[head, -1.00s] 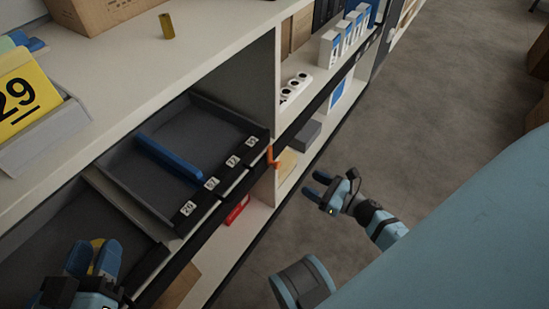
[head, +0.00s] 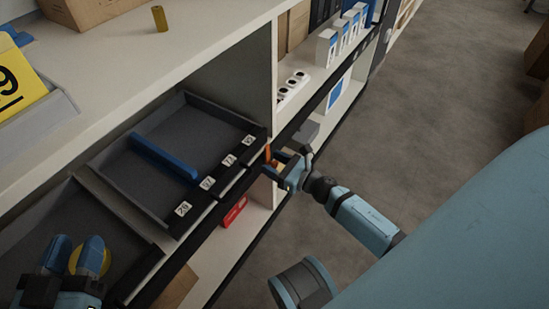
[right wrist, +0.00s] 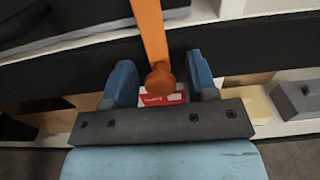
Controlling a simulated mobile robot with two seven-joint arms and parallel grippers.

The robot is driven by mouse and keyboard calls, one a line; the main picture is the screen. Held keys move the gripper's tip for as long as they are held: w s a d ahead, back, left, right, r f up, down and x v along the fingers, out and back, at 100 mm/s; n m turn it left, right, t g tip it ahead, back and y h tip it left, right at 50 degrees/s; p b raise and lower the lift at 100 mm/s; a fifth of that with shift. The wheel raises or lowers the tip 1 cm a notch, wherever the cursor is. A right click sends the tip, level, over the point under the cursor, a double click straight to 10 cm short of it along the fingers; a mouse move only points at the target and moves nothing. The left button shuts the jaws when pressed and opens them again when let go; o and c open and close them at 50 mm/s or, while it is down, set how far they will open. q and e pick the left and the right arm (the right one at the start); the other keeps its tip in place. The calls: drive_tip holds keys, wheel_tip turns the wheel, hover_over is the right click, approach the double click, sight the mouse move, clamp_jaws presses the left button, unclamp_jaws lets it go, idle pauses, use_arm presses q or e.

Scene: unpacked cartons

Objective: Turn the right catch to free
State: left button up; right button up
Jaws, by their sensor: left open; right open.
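The right catch is an orange lever (head: 268,154) on the dark front rail of the shelf, at the right end of the tray. In the right wrist view the orange catch (right wrist: 153,45) hangs down with its round knob end between my right gripper's (right wrist: 161,84) blue fingers. My right gripper (head: 275,170) is open around the catch, with a gap visible on each side of the knob. My left gripper (head: 76,256) is open at the lower left, over the left tray, near a yellow round thing.
A dark tray (head: 122,168) holds a blue bar (head: 165,158) and has numbered tags on its front. A red box (head: 234,211) lies on the shelf below. White and blue boxes (head: 326,48) stand at the upper right. Open floor lies to the right.

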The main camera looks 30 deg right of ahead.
drive_tip(key=c, duration=0.9)
drive_tip(key=shift+m, duration=0.3)
drive_tip(key=m+p, duration=0.2)
drive_tip(key=m, duration=0.1)
drive_tip(key=shift+r, duration=0.15)
drive_tip(key=m+p, duration=0.2)
drive_tip(key=m, duration=0.1)
drive_tip(key=shift+m, duration=0.3)
drive_tip(key=shift+d+m+p, duration=0.1)
drive_tip(key=shift+m+p, duration=0.3)
drive_tip(key=shift+p, duration=0.1)
drive_tip(key=m+p, duration=0.4)
drive_tip(key=m, duration=0.2)
drive_tip(key=shift+f+m+p, duration=0.15)
drive_tip(key=shift+m+p, duration=0.4)
drive_tip(key=shift+m, duration=0.4)
drive_tip(key=shift+f+m+p, duration=0.1)
drive_tip(key=shift+m+p, duration=0.4)
drive_tip(key=shift+m, duration=0.45)
use_arm(q)
wheel_tip(320, 180, up, 9)
drive_tip(key=s+n+t, duration=0.2)
drive_tip(key=n, duration=0.1)
drive_tip(key=shift+r+t, duration=0.15)
drive_tip(key=shift+t, duration=0.15)
